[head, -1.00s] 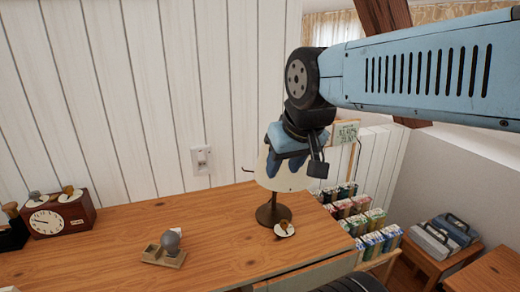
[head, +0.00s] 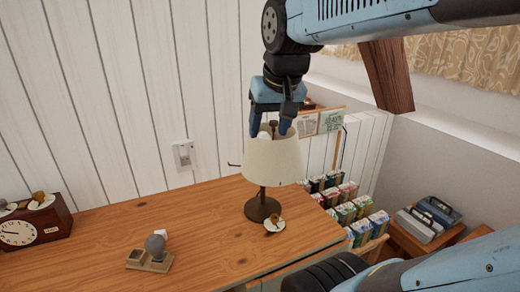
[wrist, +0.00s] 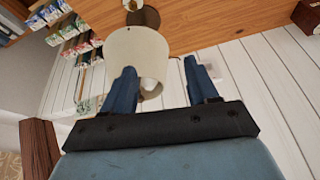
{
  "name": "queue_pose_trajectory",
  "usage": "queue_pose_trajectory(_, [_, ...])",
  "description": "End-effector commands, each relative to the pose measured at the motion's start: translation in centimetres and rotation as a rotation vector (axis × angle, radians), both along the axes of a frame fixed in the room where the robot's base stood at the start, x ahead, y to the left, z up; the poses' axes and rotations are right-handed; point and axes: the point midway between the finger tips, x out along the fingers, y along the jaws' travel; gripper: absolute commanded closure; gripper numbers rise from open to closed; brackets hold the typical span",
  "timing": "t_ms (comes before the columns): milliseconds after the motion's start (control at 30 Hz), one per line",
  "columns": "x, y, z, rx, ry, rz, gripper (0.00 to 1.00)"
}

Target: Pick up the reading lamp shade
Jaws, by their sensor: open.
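The cream reading lamp shade (head: 273,163) sits on a dark stem and round base (head: 262,208) near the right end of the wooden desk. My gripper (head: 270,132) is open, pointing down at the top of the shade. In the wrist view the shade (wrist: 137,55) shows with a pale bulb in its opening. There my gripper (wrist: 165,80) has its left finger overlapping the shade and its right finger to the right of it, over the wall. I cannot tell whether a finger touches the shade.
A small white dish (head: 274,225) lies by the lamp base. A wooden holder with a grey knob (head: 150,259) and a clock (head: 35,227) stand to the left. Cartons (head: 345,208) fill a rack beyond the desk's right end. The middle of the desk is clear.

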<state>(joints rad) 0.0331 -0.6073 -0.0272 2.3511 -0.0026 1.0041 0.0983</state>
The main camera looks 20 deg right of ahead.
Motion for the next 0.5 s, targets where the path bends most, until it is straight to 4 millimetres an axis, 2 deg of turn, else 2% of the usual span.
queue_pose_trajectory(33, [1.5,-0.6,0.8,0.014,0.028,-0.04,0.42])
queue_pose_trajectory(200, [5.6,-2.7,3.0,0.056,0.119,-0.179,0.42])
queue_pose_trajectory(500, [12.9,-7.1,5.3,0.109,0.27,-0.429,0.42])
